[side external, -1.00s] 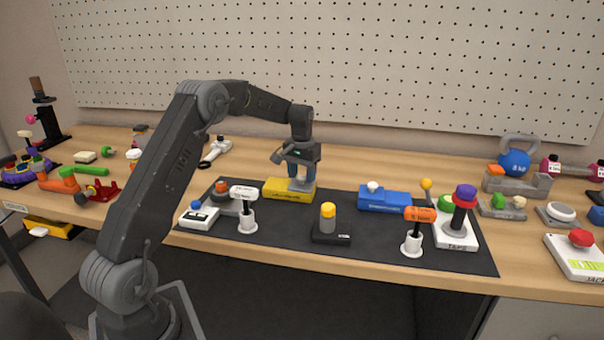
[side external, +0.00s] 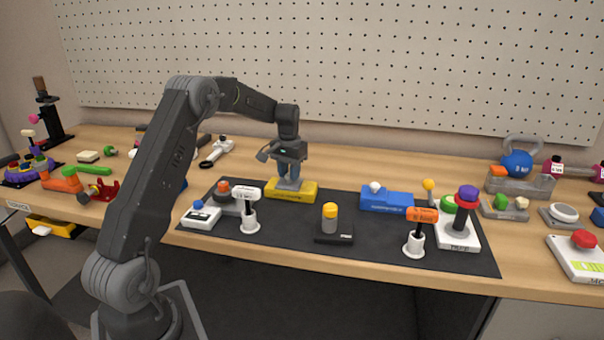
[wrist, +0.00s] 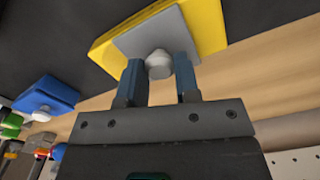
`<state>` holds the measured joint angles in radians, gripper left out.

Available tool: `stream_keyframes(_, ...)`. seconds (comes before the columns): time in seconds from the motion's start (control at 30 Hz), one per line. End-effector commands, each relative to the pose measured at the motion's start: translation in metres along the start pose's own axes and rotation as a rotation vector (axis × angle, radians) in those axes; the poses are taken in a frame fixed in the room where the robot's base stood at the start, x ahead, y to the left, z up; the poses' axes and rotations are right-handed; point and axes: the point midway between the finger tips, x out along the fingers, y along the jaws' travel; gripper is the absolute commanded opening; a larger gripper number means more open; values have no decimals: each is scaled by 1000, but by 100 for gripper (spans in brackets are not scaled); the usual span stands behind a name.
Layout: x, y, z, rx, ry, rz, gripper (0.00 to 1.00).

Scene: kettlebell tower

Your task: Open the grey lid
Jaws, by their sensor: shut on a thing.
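The yellow box (side external: 305,194) sits at the back of the dark mat and also shows in the wrist view (wrist: 207,22). The flat grey lid (wrist: 150,30) lies across part of its top in the wrist view. A pale round knob (wrist: 158,65) stands on the lid. My gripper (side external: 289,186) points down over the middle of the box, with its blue fingers on either side of the knob and shut on it. In the wrist view, the fingers (wrist: 158,75) flank the knob. The side view largely hides the lid behind the fingers.
A blue box (side external: 388,200) stands to the right, with a small black block with a yellow-topped cylinder (side external: 330,218) in front. A white-topped stand (side external: 247,208) is at front left. The mat (side external: 290,232) is bare between them.

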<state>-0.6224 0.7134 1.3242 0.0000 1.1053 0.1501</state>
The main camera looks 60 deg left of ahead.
Motion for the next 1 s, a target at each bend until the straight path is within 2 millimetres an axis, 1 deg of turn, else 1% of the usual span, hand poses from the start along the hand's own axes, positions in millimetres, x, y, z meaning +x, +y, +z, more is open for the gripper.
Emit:
stream_keyframes(0.03,-2,-10,3,-4,3,0,0)
stream_keyframes(0.13,-1,-20,6,-2,4,-1,0)
stream_keyframes(0.43,-1,-22,6,1,5,-1,0)
stream_keyframes(0.47,-1,-22,6,1,5,-1,31)
stream_keyframes(0.5,-1,-21,6,1,5,-1,35)
stream_keyframes(0.73,-1,-21,6,1,3,0,56)
stream_keyframes(1.0,-2,-21,7,1,2,0,56)
